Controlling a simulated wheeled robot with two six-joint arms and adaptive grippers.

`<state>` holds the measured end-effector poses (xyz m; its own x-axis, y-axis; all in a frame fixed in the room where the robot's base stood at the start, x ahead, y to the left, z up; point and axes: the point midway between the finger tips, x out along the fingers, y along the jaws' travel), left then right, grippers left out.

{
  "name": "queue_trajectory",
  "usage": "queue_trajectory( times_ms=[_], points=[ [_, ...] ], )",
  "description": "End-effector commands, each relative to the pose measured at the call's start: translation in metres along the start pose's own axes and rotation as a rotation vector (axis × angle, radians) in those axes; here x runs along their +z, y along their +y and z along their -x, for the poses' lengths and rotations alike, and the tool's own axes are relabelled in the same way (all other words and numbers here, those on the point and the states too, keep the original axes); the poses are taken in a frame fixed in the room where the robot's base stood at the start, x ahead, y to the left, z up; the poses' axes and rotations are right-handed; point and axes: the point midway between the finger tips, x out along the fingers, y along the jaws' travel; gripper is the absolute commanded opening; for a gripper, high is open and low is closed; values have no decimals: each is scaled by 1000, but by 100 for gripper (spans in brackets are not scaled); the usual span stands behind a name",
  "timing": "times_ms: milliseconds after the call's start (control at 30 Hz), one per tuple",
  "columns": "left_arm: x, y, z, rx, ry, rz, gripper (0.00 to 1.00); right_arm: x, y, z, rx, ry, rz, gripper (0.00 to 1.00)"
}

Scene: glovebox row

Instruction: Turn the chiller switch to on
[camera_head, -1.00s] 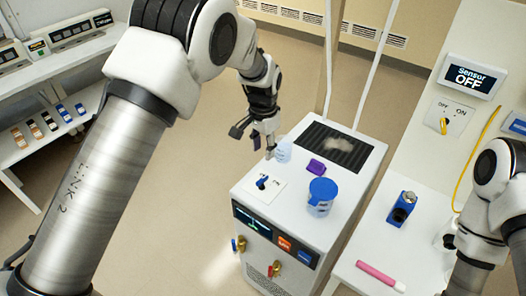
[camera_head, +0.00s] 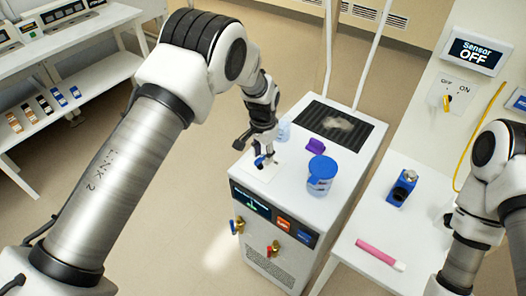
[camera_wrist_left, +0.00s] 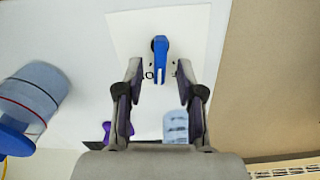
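The chiller (camera_head: 330,222) is a white cabinet with a dark front display. Its switch is a blue lever knob (camera_wrist_left: 160,58) on a white plate (camera_wrist_left: 200,35) on the chiller's top. My left gripper (camera_wrist_left: 159,70) points down at the plate, its fingers open on either side of the knob. I cannot tell whether they touch it. In the head view the left gripper (camera_head: 259,150) covers most of the knob, with a bit of blue showing. The plate's small markings are partly hidden by the fingers.
On the chiller top stand a blue-lidded jar (camera_head: 321,176), a purple object (camera_head: 316,146) and a clear container (camera_head: 283,130), close to the left gripper. A table at right holds a blue device (camera_head: 402,188) and a pink stick (camera_head: 380,255). A sensor panel (camera_head: 474,55) reads OFF.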

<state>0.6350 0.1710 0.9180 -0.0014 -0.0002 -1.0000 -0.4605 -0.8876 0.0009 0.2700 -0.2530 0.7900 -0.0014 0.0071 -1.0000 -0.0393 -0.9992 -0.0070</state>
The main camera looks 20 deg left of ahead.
Motion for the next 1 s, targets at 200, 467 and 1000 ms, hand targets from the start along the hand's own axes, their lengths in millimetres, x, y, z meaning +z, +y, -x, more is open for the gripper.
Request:
queue_trajectory(
  times_ms=[200, 467, 1000],
  points=[
    [0, 0, 0, 0, 0, 0, 0, 0, 0, 0, 0, 0, 0, 40],
    [0, 0, -1, 0, -1, 33, 0, 0, 0, -2, 0, 0, 0, 40],
    [0, -2, 0, 0, -1, 131, 38, 0, 0, -4, 0, 0, 0, 40]
  ],
)
